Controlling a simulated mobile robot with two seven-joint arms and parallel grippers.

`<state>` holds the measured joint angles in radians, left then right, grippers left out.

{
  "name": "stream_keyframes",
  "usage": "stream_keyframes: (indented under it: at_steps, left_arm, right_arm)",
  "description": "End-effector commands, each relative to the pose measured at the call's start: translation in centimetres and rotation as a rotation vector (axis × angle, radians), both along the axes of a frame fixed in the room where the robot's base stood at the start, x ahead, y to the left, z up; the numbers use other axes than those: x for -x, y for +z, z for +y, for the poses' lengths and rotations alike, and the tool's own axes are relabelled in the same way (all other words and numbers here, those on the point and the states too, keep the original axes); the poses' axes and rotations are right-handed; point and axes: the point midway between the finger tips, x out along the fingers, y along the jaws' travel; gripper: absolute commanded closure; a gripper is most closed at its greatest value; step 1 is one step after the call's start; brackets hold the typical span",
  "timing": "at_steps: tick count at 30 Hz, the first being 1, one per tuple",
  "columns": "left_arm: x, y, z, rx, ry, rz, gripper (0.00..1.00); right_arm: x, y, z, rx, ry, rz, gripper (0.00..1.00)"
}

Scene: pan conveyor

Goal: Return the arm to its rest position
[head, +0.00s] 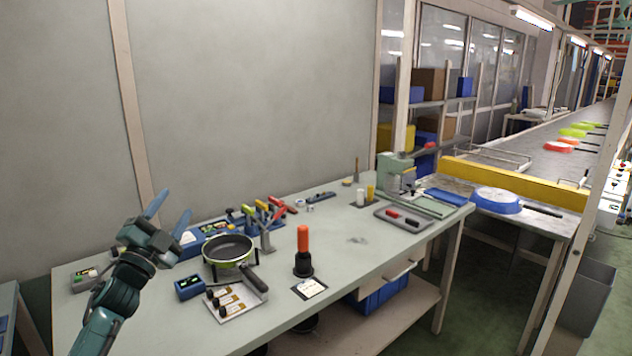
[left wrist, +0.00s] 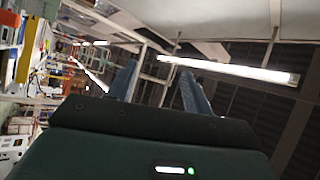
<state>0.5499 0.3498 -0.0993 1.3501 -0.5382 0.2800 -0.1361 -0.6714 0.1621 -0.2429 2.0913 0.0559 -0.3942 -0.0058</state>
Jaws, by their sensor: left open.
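My left gripper (head: 169,213) is raised at the left of the head view, above the left part of the workbench (head: 370,258). Its two blue fingers point up and stand apart, with nothing between them. In the left wrist view the open fingers (left wrist: 158,88) point toward the ceiling and a lamp. My right gripper shows in neither view.
A frying pan (head: 229,249) is on the bench to the right of my left gripper. An orange-topped tool (head: 303,240) stands in a dark base. A blue pan (head: 497,201) lies at the conveyor's near end, by a yellow barrier (head: 515,182).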

Motion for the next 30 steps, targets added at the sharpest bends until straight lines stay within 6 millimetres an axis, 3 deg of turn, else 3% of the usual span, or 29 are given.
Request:
stream_keyframes:
  at_steps: [3, 7, 12, 14, 20, 23, 26, 30]
  left_arm:
    - [-1.5, -2.2, 3.5, 0.269, 0.083, 0.170, 0.50]
    - [-2.3, -5.5, 5.7, 0.509, 0.141, 0.346, 0.50]
    - [-2.5, -10.1, 6.6, 0.765, 0.189, 0.577, 0.50]
    - [-1.1, -12.9, 5.1, 0.753, 0.179, 0.614, 0.50]
    - [3.6, -20.1, 1.0, 0.740, 0.147, 0.726, 0.50]
    - [7.2, -24.2, -1.5, 0.742, 0.127, 0.799, 0.50]
    - [12.1, -28.3, -4.4, 0.753, 0.103, 0.884, 0.50]
    - [20.7, -33.2, -8.6, 0.790, 0.070, 1.018, 0.50]
  right_arm:
    - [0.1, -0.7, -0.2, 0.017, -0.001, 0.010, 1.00]
    - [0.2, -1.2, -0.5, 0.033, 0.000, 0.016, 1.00]
    - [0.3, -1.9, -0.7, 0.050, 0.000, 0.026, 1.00]
    - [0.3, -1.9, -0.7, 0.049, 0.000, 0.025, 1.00]
    - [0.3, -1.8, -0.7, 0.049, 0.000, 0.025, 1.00]
    - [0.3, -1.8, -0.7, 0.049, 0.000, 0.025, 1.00]
    - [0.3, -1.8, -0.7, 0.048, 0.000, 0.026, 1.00]
    - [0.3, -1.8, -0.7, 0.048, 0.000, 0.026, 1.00]
